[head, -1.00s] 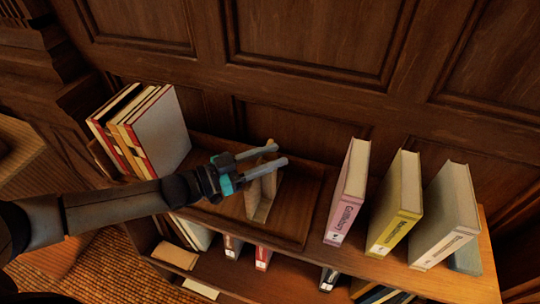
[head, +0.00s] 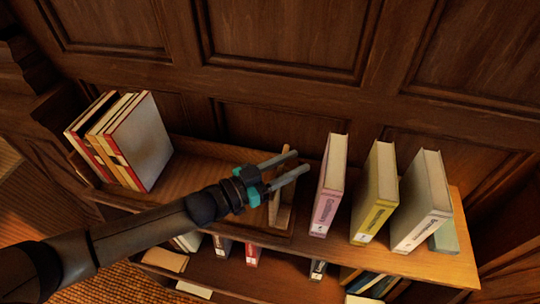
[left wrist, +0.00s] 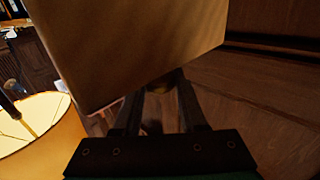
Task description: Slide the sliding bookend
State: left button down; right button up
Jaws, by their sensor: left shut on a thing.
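The sliding bookend (head: 282,205) is an upright wooden piece standing near the right end of the wooden tray (head: 208,166) on the shelf top. My left gripper (head: 300,162) is shut on the bookend's upper part, with its fingers across it and their tips reaching toward the wall. The fingers hide some of the bookend. In the left wrist view, a broad tan face (left wrist: 130,45) fills the top beyond the fingers; I cannot tell whether it belongs to the bookend. My right gripper is not in view.
A pink book (head: 329,188), a yellow book (head: 374,195) and a grey book (head: 421,205) stand close to the right of the bookend. Several books (head: 145,142) lean at the tray's left end. The tray's middle is bare. A lampshade (left wrist: 45,140) shows in the left wrist view.

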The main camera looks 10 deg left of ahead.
pick_arm(q)
jog(key=shift+s+d, duration=0.1)
jog(key=shift+d, duration=0.3)
jog(key=shift+c, duration=2.3)
grip_release()
jog(key=shift+d, duration=0.15)
jog(key=shift+a, duration=0.25)
jog(key=b+v, duration=0.1)
jog(key=v, duration=1.4)
jog(key=shift+d, duration=0.15)
